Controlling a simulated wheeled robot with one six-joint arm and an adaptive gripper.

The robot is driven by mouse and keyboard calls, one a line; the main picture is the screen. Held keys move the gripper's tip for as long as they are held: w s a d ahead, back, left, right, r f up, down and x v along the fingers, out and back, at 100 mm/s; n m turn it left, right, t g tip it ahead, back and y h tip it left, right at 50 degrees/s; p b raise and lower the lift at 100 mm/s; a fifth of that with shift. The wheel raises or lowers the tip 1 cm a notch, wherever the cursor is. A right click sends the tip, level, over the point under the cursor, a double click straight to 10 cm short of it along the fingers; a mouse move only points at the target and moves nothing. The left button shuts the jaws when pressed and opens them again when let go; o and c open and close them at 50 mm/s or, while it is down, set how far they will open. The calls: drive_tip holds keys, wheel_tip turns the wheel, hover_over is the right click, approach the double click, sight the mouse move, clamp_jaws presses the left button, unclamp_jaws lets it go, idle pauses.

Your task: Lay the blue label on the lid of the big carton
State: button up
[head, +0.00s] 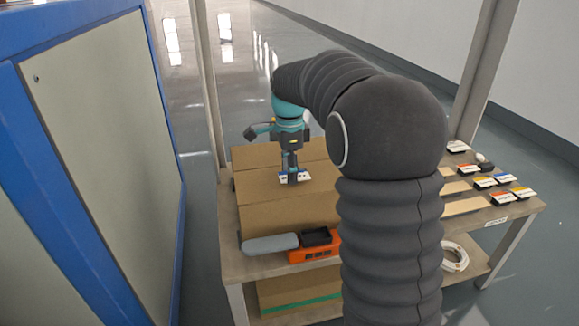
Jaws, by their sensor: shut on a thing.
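The big carton (259,186) is brown and lies on the left of the table, its lid facing up with a seam across it. My gripper (292,175) points down over the middle of the lid. It is shut on a small label (304,176), of which white parts with dark marks show on both sides of the fingers. The label is at or just above the lid; I cannot tell whether it touches. Its colour band is mostly hidden by the fingers.
Several labels with coloured bands (484,182) lie at the table's right. An orange tool with a black tray (315,245) and a grey rounded object (270,244) are at the front edge. My arm hides the table's middle. A blue-framed cabinet (100,130) stands left.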

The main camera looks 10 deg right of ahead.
drive_tip(key=shift+f, duration=0.6)
idle(0.6)
drive_tip(key=o, duration=0.8)
wheel_tip(320, 180, up, 12)
drive_tip(key=shift+w, duration=0.15)
idle(0.6)
